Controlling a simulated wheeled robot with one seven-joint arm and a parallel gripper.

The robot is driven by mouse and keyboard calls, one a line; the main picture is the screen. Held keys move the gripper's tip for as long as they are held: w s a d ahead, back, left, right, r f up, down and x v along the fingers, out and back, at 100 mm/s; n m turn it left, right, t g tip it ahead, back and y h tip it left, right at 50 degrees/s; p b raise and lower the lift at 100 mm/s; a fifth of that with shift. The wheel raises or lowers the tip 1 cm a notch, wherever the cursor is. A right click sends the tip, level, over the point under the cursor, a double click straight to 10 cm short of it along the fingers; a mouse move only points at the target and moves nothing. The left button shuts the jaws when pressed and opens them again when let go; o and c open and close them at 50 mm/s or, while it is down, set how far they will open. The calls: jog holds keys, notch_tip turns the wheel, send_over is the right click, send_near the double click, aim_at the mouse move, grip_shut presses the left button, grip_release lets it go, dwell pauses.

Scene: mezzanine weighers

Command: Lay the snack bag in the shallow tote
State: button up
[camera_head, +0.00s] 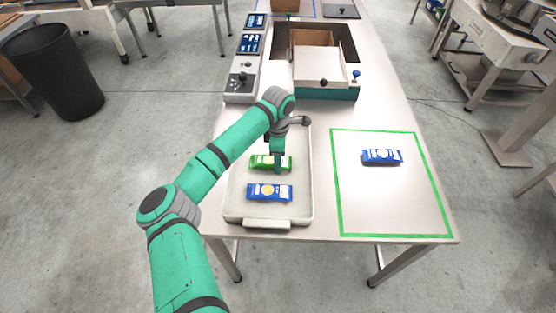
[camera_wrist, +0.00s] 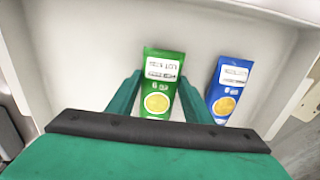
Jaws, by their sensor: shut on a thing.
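The shallow tote (camera_head: 236,208) is a pale, low-walled tray at the near left of the table. My gripper (camera_head: 277,168) reaches down into it. Its fingers (camera_wrist: 160,92) are shut on a green snack bag (camera_head: 258,162), one on each side. In the wrist view the green bag (camera_wrist: 162,68) shows a white label and a yellow round picture. It is inside the tote, at or very near the floor; contact is hard to tell. A blue snack bag (camera_head: 269,191) lies in the tote beside it, nearer the front, and it also shows in the wrist view (camera_wrist: 229,88).
Another blue snack bag (camera_head: 382,156) lies inside a green-taped square (camera_head: 390,208) on the table's right. Behind the tote stand a control box (camera_head: 240,84) and an open-topped machine (camera_head: 322,68) with a white lid. A black bin (camera_head: 55,72) stands on the floor at left.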

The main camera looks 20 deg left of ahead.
jog(key=shift+f, duration=0.35)
jog(key=shift+w, duration=0.1)
jog(key=shift+a+f, duration=0.1)
jog(key=shift+a, duration=0.15)
jog(key=o, duration=1)
jog(key=shift+c, duration=0.2)
jog(key=shift+o, duration=0.9)
jog(key=shift+d, duration=0.45)
jog(key=shift+a, duration=0.1)
notch_tip(320, 180, up, 12)
jog(key=shift+a, duration=0.1)
